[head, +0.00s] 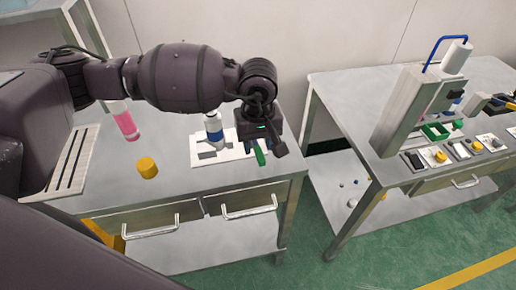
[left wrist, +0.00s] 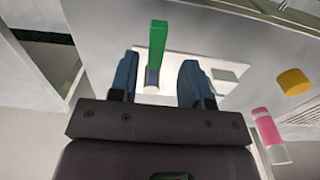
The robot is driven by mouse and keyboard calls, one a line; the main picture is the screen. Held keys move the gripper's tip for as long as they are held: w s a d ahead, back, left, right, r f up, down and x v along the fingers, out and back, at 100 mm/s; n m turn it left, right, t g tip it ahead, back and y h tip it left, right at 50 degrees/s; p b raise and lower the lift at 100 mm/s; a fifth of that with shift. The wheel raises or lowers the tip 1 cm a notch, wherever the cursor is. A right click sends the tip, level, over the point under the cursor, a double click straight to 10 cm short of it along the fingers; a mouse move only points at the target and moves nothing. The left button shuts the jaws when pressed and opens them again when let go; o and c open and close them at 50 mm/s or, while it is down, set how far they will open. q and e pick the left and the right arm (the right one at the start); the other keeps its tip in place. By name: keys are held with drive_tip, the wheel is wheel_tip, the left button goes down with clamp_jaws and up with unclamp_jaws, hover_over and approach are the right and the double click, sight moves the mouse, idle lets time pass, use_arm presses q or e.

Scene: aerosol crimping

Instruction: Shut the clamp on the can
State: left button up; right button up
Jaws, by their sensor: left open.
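The clamp's green handle (head: 260,157) sticks out past the right end of a white plate (head: 205,157) on the left table. The can (head: 213,128), white with a blue band, stands upright at the plate, just left of my left gripper (head: 262,143). This gripper is open and points down over the handle. In the left wrist view the green handle (left wrist: 158,42) lies between and beyond the blue fingers of the open gripper (left wrist: 159,64), with no clear contact. The clamp's jaws are hidden by the gripper, so I cannot tell how they sit on the can. My right gripper is not visible.
A pink bottle (head: 125,122) and a yellow cylinder (head: 147,168) stand left of the plate. A second table (head: 340,95) on the right, across a gap, bears a grey press (head: 415,105), a green tray (head: 435,131) and several small parts. The front left table top is clear.

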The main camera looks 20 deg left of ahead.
sight(258, 154)
use_arm(q)
wheel_tip(258, 154, up, 8)
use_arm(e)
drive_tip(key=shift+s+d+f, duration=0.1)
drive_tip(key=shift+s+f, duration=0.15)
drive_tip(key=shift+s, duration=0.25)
use_arm(q)
drive_tip(key=shift+f, duration=0.1)
